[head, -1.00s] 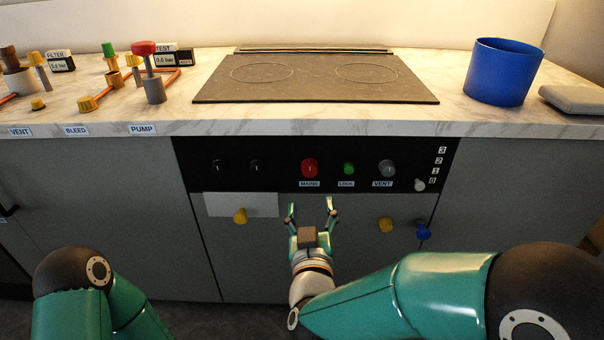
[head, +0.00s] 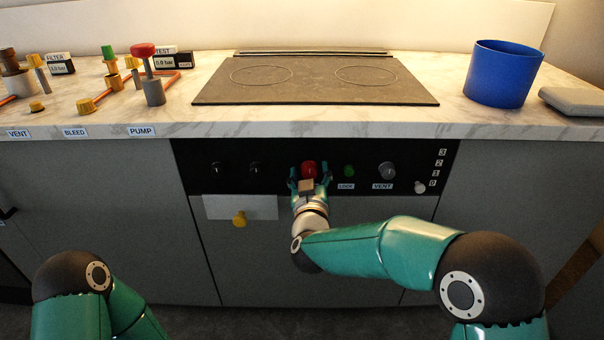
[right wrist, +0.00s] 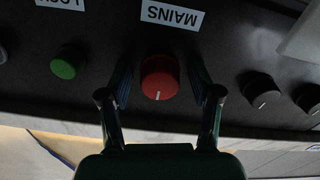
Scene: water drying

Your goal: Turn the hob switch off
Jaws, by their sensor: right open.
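The red MAINS knob (head: 309,169) is on the black control panel (head: 232,153) below the hob (head: 315,80). No label in view reads "hob". The right wrist view, upside down, shows the red knob (right wrist: 159,77) with a white mark at its lower edge in that picture. My right gripper (head: 309,173) is at the panel, open, with one finger on each side of the red knob. In the right wrist view, a dark gap shows between each finger and the knob (right wrist: 160,84). My left gripper is out of view.
The green LOCK knob (head: 348,171) and grey VENT knob (head: 387,170) are right of the red knob. Two black knobs (head: 217,169) (head: 255,169) are left. A white slider (head: 420,187) sits by the numbers. A yellow knob (head: 239,219) sticks out below. A blue pot (head: 502,74) stands on the counter.

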